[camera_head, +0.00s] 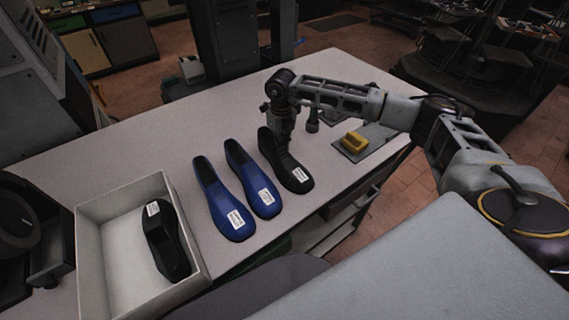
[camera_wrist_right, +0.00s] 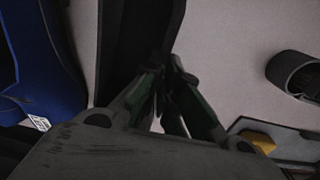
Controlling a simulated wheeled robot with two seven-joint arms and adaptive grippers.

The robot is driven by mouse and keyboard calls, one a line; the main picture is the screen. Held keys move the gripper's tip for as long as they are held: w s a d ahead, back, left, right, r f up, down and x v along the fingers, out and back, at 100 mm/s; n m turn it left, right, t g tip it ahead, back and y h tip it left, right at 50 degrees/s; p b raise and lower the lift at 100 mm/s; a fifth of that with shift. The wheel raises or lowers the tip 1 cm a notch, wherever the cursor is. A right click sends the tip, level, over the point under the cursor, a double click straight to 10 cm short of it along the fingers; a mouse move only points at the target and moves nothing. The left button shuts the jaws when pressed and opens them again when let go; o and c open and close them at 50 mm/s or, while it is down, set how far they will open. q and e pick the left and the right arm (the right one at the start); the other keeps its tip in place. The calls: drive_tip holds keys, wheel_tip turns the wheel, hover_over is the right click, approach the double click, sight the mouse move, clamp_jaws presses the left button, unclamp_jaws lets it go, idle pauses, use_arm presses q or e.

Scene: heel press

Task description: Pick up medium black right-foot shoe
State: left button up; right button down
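A black shoe (camera_head: 290,170) with a white label on its toe lies on the table, to the right of two blue shoes. My right gripper (camera_head: 283,135) points down at its heel end. In the wrist view the fingers (camera_wrist_right: 166,72) come close together at the edge of the black shoe (camera_wrist_right: 130,35), seemingly with its thin wall between them. The fingertips are dark and partly hidden. Another black shoe (camera_head: 165,240) lies in the open white box (camera_head: 100,240) at the left. The label text is too small to read. My left gripper is out of view.
The two blue shoes (camera_head: 228,205) (camera_head: 255,184) lie close to the left of the black shoe. A yellow block (camera_head: 353,142) rests on a grey plate (camera_head: 372,136) at the right. The table's back left is clear.

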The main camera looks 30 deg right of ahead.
drive_tip(key=shift+r, duration=0.1)
drive_tip(key=shift+r+b, duration=1.1)
drive_tip(key=shift+r, duration=3.85)
drive_tip(key=shift+w, duration=0.15)
